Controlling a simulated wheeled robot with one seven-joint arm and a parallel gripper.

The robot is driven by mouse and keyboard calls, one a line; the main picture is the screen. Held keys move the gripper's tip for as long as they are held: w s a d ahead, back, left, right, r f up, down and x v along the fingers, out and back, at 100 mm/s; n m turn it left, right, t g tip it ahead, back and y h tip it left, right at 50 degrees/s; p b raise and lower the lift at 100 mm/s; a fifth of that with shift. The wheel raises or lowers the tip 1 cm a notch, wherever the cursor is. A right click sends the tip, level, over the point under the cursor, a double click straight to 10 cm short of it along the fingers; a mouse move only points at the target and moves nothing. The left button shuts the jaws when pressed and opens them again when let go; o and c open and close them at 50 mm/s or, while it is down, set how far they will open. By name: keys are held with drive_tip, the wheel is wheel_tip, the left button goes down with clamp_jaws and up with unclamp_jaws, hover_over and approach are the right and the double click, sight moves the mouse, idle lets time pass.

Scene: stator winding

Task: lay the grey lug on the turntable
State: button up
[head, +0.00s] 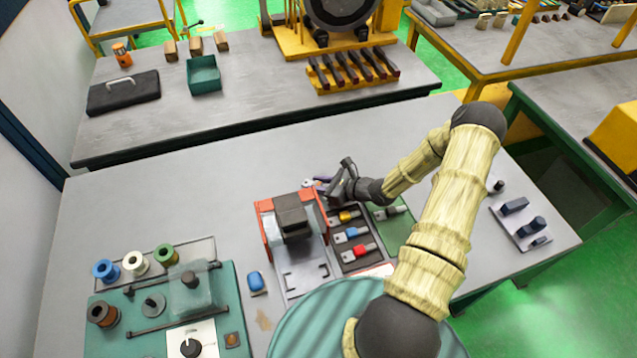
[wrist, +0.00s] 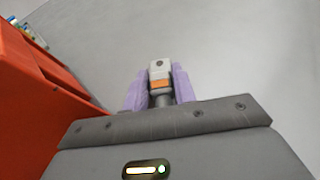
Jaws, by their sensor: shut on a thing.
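My gripper (wrist: 159,88) has purple fingers and is shut on a small grey piece with an orange band (wrist: 160,84), which has a pale grey tip with a dark hole. I cannot tell for sure that this is the grey lug. In the head view my gripper (head: 325,183) is low behind the dark tray, beside the red fixture. A dark-and-grey lug (head: 393,212) lies on a green pad right of the tray. A grey disc with a pin (head: 152,305) sits on the teal board; I cannot tell whether it is the turntable.
The red fixture (head: 268,232) stands close left of my gripper; its wall also shows in the wrist view (wrist: 40,110). The dark tray (head: 372,261) holds yellow, blue and red lugs. Spools (head: 135,262) stand at left. The table behind the fixture is clear.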

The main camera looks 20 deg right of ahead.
drive_tip(key=shift+s, duration=0.1)
drive_tip(key=shift+f, duration=0.15)
drive_tip(key=o, duration=1)
drive_tip(key=shift+d+r, duration=0.15)
drive_tip(key=shift+r, duration=0.05)
drive_tip(key=b+v, duration=0.3)
drive_tip(key=v, duration=0.8)
drive_tip(key=shift+s+d, duration=0.25)
drive_tip(key=shift+s, duration=0.1)
